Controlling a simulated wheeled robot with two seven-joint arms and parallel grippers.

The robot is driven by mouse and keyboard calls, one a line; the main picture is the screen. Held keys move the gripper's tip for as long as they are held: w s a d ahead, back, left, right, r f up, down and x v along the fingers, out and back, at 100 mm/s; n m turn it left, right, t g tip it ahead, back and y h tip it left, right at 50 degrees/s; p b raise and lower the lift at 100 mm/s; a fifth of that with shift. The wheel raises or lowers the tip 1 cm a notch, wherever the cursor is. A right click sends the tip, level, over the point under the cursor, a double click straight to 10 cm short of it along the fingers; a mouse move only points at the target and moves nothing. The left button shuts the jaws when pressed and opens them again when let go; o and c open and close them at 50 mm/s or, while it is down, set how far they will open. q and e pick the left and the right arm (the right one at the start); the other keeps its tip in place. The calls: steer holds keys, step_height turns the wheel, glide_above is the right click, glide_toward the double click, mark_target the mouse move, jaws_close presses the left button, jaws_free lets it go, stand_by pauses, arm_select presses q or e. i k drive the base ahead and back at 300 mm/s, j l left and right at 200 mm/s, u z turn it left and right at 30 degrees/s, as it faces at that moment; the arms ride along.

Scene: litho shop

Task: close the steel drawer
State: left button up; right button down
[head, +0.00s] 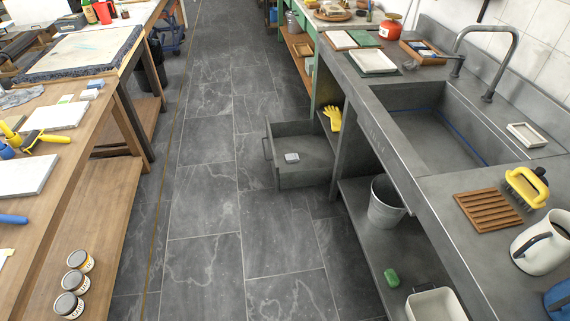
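The steel drawer (306,178) is pulled out from under the grey sink counter on the right and stands over the aisle floor. It is grey, with a bar handle (266,148) on its left-facing front. A small pale block (292,158) lies inside it. A yellow glove (333,117) hangs at the drawer's far right, by the counter; I cannot tell whether it touches the drawer. Neither of my grippers is in view.
The tiled aisle floor (205,215) is clear. A wooden workbench (75,200) with cans and tools runs along the left. Under the sink counter, a metal bucket (385,203), a green block (393,279) and a white tub (436,305) stand on a low shelf.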

mark_target(315, 166)
steer(key=i+j, duration=0.2)
steer(key=j, duration=0.2)
steer(key=i+j, duration=0.2)
steer(key=j, duration=0.15)
steer(key=i+j, duration=0.2)
steer(key=j, duration=0.2)
